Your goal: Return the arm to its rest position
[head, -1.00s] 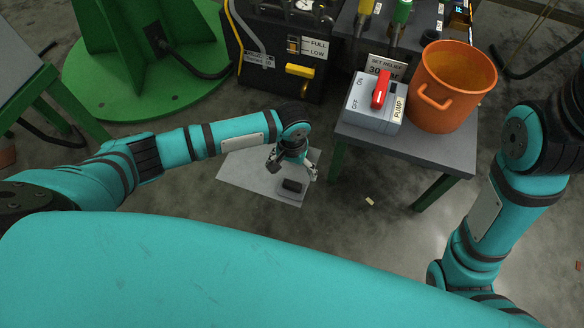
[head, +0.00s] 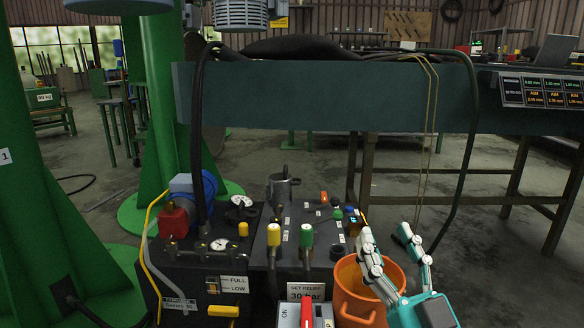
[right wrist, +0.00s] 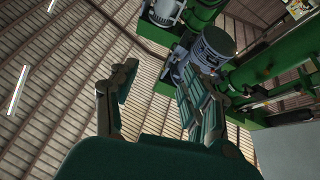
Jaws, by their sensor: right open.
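My right gripper (head: 393,252) is at the lower right of the head view, fingers spread upward and empty. In that view it overlaps the right side of an orange bucket (head: 352,293). In the right wrist view the gripper (right wrist: 150,88) shows two parted fingers with nothing between them. Beyond them are the ceiling and a grey motor-like cylinder (right wrist: 213,47), apart from the fingers as far as I can tell. My left gripper is not in the head view.
A dark hydraulic unit (head: 178,263) with gauges and yellow and green knobs stands left of the bucket. A pump switch box with a red lever (head: 305,312) is at the bottom. A long green beam (head: 300,100) crosses behind. Green columns (head: 160,120) stand at left.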

